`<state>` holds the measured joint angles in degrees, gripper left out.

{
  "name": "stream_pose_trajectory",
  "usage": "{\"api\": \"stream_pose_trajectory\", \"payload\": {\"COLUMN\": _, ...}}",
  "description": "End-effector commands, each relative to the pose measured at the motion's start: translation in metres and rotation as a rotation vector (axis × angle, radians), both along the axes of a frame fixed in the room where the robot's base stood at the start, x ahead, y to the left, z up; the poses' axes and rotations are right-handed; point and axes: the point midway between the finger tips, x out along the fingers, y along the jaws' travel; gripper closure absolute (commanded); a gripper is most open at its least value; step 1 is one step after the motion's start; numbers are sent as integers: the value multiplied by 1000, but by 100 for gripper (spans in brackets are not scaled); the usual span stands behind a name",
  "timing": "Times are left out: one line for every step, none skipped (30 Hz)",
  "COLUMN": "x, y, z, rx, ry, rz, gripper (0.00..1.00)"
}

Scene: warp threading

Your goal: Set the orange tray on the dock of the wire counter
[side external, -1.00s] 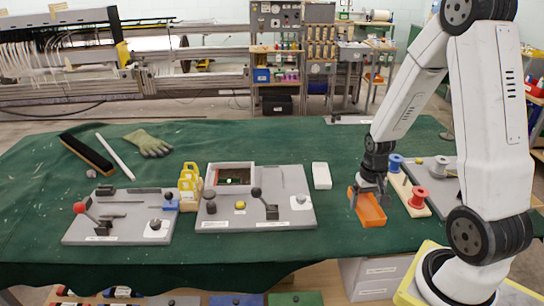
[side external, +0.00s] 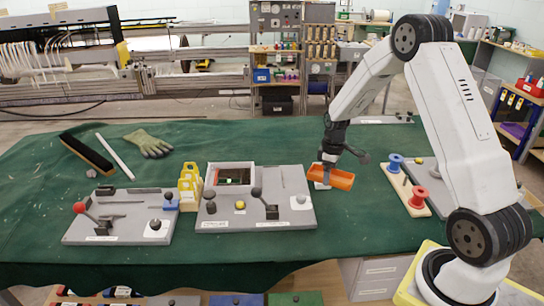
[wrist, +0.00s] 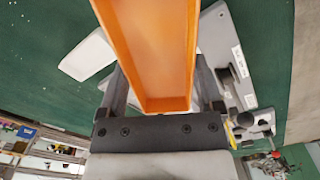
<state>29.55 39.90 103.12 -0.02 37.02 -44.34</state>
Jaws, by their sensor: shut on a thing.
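The orange tray (side external: 338,179) is a shallow open box. My gripper (side external: 324,180) is shut on it and holds it in the air at the right edge of the middle grey board (side external: 240,218). In the wrist view the tray (wrist: 155,50) runs between the two fingers and looks empty. The middle board has a white-framed window (side external: 210,167), black knobs, a yellow button and a lever. A left grey board (side external: 125,235) has a red-knobbed lever. Labels are too small to read, so I cannot tell which board is the wire counter.
Yellow holders (side external: 189,185) stand between the boards. A spool rack with red and blue spools (side external: 418,194) is at the right. A glove (side external: 148,143) lies back left. Green cloth in front is clear.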

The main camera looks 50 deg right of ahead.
Motion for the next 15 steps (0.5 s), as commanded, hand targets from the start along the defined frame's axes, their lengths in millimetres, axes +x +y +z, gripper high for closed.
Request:
{"api": "stream_pose_trajectory", "payload": {"x": 9, "y": -2, "z": -1, "rx": -1, "ry": -1, "rz": 56, "gripper": 75}}
{"api": "stream_pose_trajectory", "payload": {"x": 14, "y": -3, "z": -2, "rx": -1, "ry": -1, "rz": 92, "gripper": 75}}
{"api": "stream_pose_trajectory", "payload": {"x": 21, "y": -4, "z": -2, "rx": -1, "ry": -1, "rz": 141, "gripper": 75}}
{"api": "stream_pose_trajectory", "payload": {"x": 26, "y": -5, "z": -3, "rx": -1, "ry": -1, "rz": 178, "gripper": 75}}
{"api": "stream_pose_trajectory", "payload": {"x": 31, "y": -6, "z": -3, "rx": 0, "ry": 0, "rz": 215, "gripper": 75}}
{"api": "stream_pose_trajectory", "payload": {"x": 37, "y": -7, "z": -3, "rx": -1, "ry": -1, "rz": 263, "gripper": 75}}
{"api": "stream_pose_trajectory", "payload": {"x": 42, "y": -7, "z": -4, "rx": 0, "ry": -1, "rz": 299, "gripper": 75}}
{"api": "stream_pose_trajectory", "payload": {"x": 47, "y": -8, "z": -4, "rx": 0, "ry": 0, "rz": 336, "gripper": 75}}
{"api": "stream_pose_trajectory", "payload": {"x": 53, "y": -9, "z": -5, "rx": -1, "ry": 0, "rz": 384, "gripper": 75}}
{"api": "stream_pose_trajectory", "payload": {"x": 58, "y": -9, "z": -5, "rx": 0, "ry": -1, "rz": 421, "gripper": 75}}
{"api": "stream_pose_trajectory", "payload": {"x": 62, "y": -10, "z": -5, "rx": -1, "ry": 0, "rz": 457, "gripper": 75}}
{"api": "stream_pose_trajectory", "payload": {"x": 68, "y": -10, "z": -6, "rx": 0, "ry": 0, "rz": 505, "gripper": 75}}
{"api": "stream_pose_trajectory", "payload": {"x": 73, "y": -10, "z": -7, "rx": 0, "ry": -1, "rz": 542, "gripper": 75}}
{"api": "stream_pose_trajectory", "payload": {"x": 77, "y": -11, "z": -7, "rx": -1, "ry": 0, "rz": 578, "gripper": 75}}
{"api": "stream_pose_trajectory", "payload": {"x": 83, "y": -11, "z": -8, "rx": -1, "ry": 0, "rz": 627, "gripper": 75}}
